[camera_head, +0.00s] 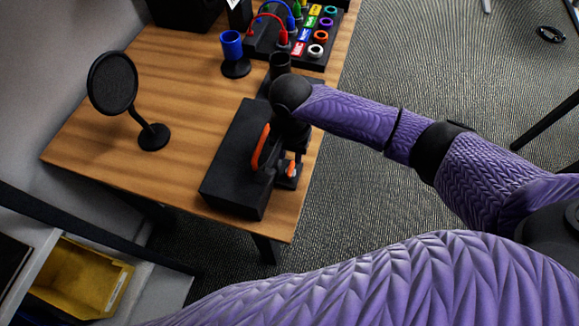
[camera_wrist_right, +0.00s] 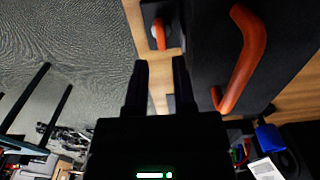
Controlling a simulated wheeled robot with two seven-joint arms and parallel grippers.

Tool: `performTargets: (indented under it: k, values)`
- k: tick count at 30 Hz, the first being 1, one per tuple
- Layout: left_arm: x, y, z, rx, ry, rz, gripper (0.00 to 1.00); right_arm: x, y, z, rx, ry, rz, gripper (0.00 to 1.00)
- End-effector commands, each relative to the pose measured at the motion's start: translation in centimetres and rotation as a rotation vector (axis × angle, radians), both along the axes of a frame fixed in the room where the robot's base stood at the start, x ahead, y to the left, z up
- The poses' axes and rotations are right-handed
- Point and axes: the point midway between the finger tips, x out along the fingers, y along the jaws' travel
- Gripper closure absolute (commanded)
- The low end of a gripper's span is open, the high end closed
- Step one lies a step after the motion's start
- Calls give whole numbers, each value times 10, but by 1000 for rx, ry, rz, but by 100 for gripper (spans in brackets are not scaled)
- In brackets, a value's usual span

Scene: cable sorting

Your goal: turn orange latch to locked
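A small orange latch (camera_head: 291,169) sits on a dark mount at the table's right edge, beside a black box (camera_head: 233,165). It also shows in the right wrist view (camera_wrist_right: 159,34), beyond the fingertips. Its exact angle is hard to read. A larger orange curved handle (camera_head: 261,147) is on the box; in the wrist view the handle (camera_wrist_right: 248,62) is right of the fingers. My right gripper (camera_head: 286,160) is beside the box, partly hidden by its own wrist. In the wrist view its two fingers (camera_wrist_right: 160,68) are apart with nothing between them. My left gripper is out of view.
A round black disc on a stand (camera_head: 112,82) and a blue cup on a stand (camera_head: 232,46) are on the wooden table (camera_head: 180,95). A board with coloured connectors and cables (camera_head: 313,35) is at the far end. A yellow bin (camera_head: 82,278) is at lower left.

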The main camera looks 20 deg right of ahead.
Motion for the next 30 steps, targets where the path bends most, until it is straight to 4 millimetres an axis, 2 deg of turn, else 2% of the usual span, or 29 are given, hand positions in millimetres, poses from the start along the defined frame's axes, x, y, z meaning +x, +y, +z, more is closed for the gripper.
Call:
performTargets:
  k: [1, 3, 6, 9, 17, 18, 22, 30]
  values:
    - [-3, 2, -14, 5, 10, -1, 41, -1, 0, -21, -2, 5, 0, 68]
    - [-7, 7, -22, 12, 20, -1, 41, -1, 0, -37, -2, 4, 1, 68]
    - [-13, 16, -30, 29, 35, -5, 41, 0, 0, -53, -1, 2, 2, 68]
    - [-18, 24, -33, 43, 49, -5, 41, 0, 0, -61, 0, 0, 2, 68]
    - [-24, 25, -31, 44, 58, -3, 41, 0, 0, -61, 1, -2, 3, 68]
    - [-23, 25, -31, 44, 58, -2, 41, 0, 0, -61, 1, -2, 3, 72]
    - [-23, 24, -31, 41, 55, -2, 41, 0, 0, -61, 1, -2, 3, 99]
    - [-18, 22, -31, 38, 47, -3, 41, 0, 0, -61, 1, -2, 4, 100]
